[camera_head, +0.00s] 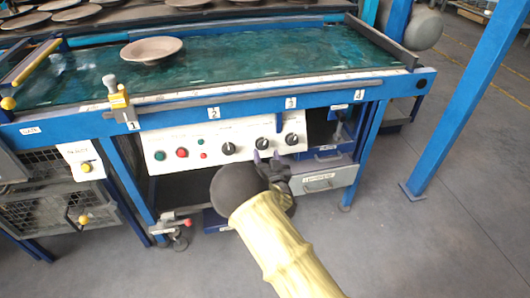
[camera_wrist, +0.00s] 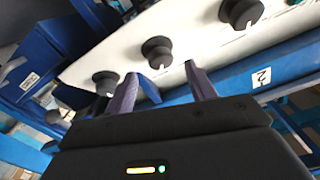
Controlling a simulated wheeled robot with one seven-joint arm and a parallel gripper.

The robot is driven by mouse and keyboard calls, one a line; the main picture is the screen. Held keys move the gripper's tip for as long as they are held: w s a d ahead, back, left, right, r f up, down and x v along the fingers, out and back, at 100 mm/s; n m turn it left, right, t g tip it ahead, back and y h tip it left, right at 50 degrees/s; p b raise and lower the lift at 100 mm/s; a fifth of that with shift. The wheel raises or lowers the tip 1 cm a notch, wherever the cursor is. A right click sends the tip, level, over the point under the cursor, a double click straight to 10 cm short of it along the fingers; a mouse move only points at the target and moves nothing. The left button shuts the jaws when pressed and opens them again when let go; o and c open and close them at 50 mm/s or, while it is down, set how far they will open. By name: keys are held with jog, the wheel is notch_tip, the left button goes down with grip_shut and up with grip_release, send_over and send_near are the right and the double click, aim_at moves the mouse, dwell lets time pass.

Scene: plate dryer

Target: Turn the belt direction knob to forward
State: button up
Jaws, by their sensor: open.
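A white control panel (camera_head: 212,158) on the front of the blue machine carries three black knobs: left (camera_head: 228,148), middle (camera_head: 262,143) and right (camera_head: 292,139). Their labels are too small to read, so I cannot tell which sets belt direction. My gripper (camera_head: 266,155) is in front of the panel, just below the middle knob. In the wrist view, my gripper (camera_wrist: 162,70) is open and empty, its two fingers apart. The middle knob (camera_wrist: 157,52) shows beyond the gap between the fingertips. The right knob (camera_wrist: 105,83) is beside one finger, and the left knob (camera_wrist: 241,12) is farther off.
Red (camera_head: 182,153) and green (camera_head: 160,156) buttons sit left on the panel. A yellow-handled clamp (camera_head: 119,101) stands on the machine's edge. A plate (camera_head: 151,50) rests on the green belt (camera_head: 240,60). Grey drawer (camera_head: 318,184) lies below right.

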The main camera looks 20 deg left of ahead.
aim_at(264, 146)
jog(key=shift+b+x, duration=0.3)
jog(key=shift+x, duration=1.4)
jog(key=c, duration=1)
jog(key=shift+o, duration=0.2)
